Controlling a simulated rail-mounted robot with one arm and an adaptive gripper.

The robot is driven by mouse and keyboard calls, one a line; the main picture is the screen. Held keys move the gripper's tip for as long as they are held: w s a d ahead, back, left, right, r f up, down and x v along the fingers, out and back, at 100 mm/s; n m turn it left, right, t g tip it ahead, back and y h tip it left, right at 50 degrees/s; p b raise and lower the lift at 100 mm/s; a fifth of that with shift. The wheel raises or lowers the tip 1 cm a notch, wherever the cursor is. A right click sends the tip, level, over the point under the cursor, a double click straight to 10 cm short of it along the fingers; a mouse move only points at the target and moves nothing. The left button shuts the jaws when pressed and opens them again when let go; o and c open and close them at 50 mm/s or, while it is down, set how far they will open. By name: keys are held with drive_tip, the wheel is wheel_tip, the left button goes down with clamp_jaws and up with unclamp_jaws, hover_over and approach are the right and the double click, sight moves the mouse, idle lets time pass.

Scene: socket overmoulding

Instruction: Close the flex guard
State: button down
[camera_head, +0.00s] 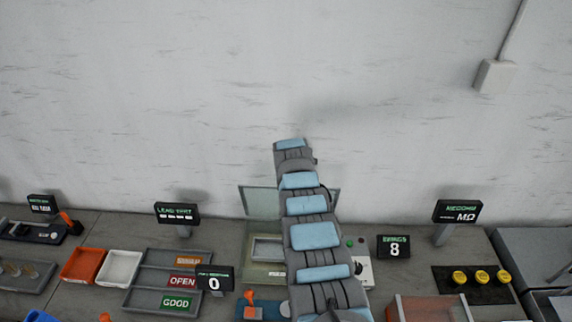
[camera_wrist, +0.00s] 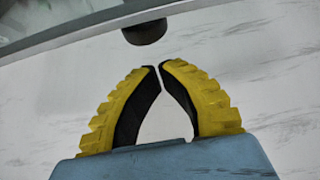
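The flex guard (camera_head: 258,203) is a clear, greenish panel. It stands raised at the back of a pale green fixture (camera_head: 258,272) at the bench centre, and my arm covers part of both. In the wrist view, a clear panel with a grey edge (camera_wrist: 75,35) crosses the upper left, with a dark round knob (camera_wrist: 146,33) below its edge; this looks like the guard. My gripper (camera_wrist: 159,67) has its yellow and black fingertips almost touching, with nothing between them. The knob is just beyond the tips, apart from them in the picture. My gripper cannot be made out in the head view.
A control box (camera_head: 361,271) with green and red buttons stands right of the fixture. A counter display (camera_head: 393,247) is beside it. Sorting trays (camera_head: 150,281) and a small display (camera_head: 214,279) stand to the left. The wall (camera_head: 150,100) rises close behind the bench.

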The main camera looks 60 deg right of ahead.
drive_tip(key=shift+s+a+f+p, duration=0.1)
drive_tip(key=shift+s+a+p, duration=0.25)
drive_tip(key=shift+p, duration=0.5)
drive_tip(key=shift+s+a+f+p, duration=0.1)
drive_tip(key=shift+a+p, duration=0.3)
drive_tip(key=shift+p, duration=0.45)
drive_tip(key=shift+s+a+f, duration=0.1)
drive_tip(key=shift+a+f, duration=0.05)
drive_tip(key=shift+s+a+h, duration=0.25)
drive_tip(key=shift+a+h, duration=0.05)
drive_tip(key=shift+a, duration=0.25)
